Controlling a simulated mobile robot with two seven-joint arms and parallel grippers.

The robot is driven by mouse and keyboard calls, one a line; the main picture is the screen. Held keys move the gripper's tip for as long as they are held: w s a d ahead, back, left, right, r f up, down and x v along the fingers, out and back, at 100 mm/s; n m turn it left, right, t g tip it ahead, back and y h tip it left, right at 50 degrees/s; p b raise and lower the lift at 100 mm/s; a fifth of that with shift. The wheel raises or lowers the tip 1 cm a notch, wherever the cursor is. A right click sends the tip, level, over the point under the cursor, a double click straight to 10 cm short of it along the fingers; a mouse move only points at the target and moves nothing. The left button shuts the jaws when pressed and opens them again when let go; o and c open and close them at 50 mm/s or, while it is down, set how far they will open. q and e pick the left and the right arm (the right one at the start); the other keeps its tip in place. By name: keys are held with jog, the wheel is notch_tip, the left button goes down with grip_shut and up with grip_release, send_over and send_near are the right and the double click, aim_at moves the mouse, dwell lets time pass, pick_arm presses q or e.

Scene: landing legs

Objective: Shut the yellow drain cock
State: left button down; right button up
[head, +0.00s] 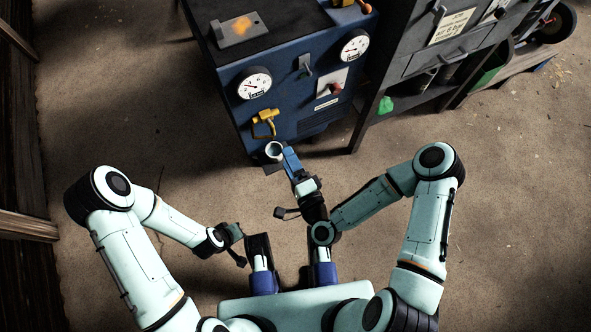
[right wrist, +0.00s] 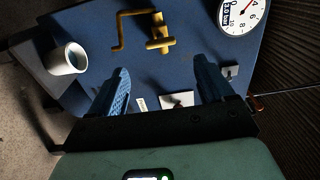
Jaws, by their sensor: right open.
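The yellow drain cock (head: 264,117) sits low on the front of the blue machine (head: 309,98), near its left edge. In the right wrist view the drain cock (right wrist: 159,42) shows a stubby body and a bent yellow lever (right wrist: 121,32) beside it. A pale cup (head: 273,150) stands below the cock and also shows in the right wrist view (right wrist: 67,59). My right gripper (head: 289,152) is open and empty, just right of the cup. Its fingers (right wrist: 163,80) are apart, short of the cock. My left gripper (head: 238,243) hangs near my base, well away; its jaws are too small to judge.
Two round gauges (head: 254,83) (head: 355,46) and a red-knobbed switch plate (head: 332,87) are on the machine's front. A dark cabinet (head: 416,62) with a green rag (head: 386,105) stands to the right. The floor on both sides is open.

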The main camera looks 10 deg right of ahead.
jog(key=shift+v, duration=1.75)
